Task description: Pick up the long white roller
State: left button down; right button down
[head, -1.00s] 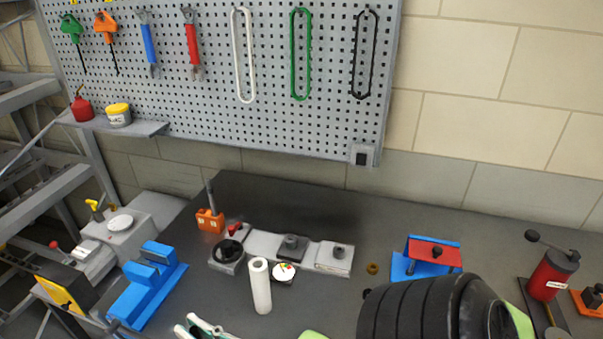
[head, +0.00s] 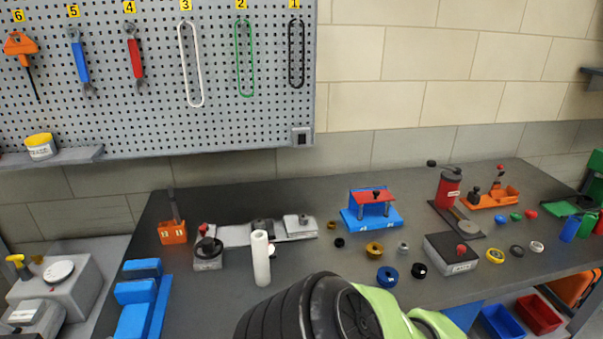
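A long white roller (head: 261,258) stands upright on the dark workbench in the head view, left of the middle. It is a plain white cylinder, in front of a grey fixture plate. One of my arms, black and green, fills the bottom middle of the view, to the right of the roller and nearer to me. No gripper fingers show in the view, so neither gripper can be placed relative to the roller.
A black-knobbed block (head: 208,253) and the fixture plate (head: 232,235) stand close to the roller. A blue vise (head: 140,301) is at left. A red-topped blue fixture (head: 371,209), a grey box (head: 451,253) and several small rings lie to the right. A pegboard (head: 240,130) hangs behind.

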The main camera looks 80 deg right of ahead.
aim_at(259, 239)
jog(key=i+j+z, duration=0.1)
jog(key=z, duration=1.4)
jog(key=k+j, duration=0.05)
